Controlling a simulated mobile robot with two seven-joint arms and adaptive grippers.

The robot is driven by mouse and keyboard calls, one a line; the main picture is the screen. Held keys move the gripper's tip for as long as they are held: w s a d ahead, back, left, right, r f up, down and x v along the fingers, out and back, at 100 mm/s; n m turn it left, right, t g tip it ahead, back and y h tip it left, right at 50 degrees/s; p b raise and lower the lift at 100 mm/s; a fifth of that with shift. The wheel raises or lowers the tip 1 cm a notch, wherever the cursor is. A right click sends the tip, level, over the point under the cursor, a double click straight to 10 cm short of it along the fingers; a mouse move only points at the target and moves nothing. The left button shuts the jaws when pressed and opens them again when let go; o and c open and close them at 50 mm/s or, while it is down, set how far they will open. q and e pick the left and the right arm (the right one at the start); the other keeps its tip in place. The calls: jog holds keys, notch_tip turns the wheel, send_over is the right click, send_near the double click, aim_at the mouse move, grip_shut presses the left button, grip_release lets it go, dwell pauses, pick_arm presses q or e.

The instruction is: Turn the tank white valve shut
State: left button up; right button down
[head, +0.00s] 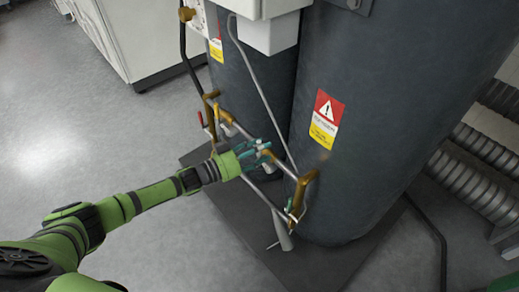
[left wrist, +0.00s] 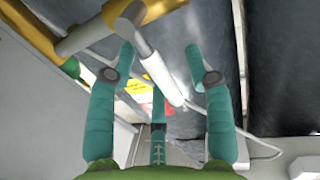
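My left gripper (head: 262,150) reaches in from the left to the brass and grey piping in front of the tanks. In the left wrist view its teal fingers (left wrist: 160,62) are spread apart. A white cylindrical valve handle (left wrist: 158,72) lies tilted between the fingers, with visible gaps on both sides. In the head view the gripper partly covers the piping there, and I cannot clearly make out this handle. My right gripper is not in view.
Two dark grey tanks (head: 365,110) stand behind the piping, with a warning label (head: 326,118). A pale cone-shaped handle (head: 281,232) hangs at the lower pipe. Brass elbows (head: 303,190) stick out beside the gripper. Ribbed hoses (head: 480,150) are at the right. The floor at left is clear.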

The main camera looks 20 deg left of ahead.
pick_arm(q)
jog(key=shift+s+a, duration=0.2)
jog(key=shift+a, duration=0.05)
jog(key=v, duration=1.1)
jog(key=shift+s, duration=0.15)
jog(key=shift+a, duration=0.1)
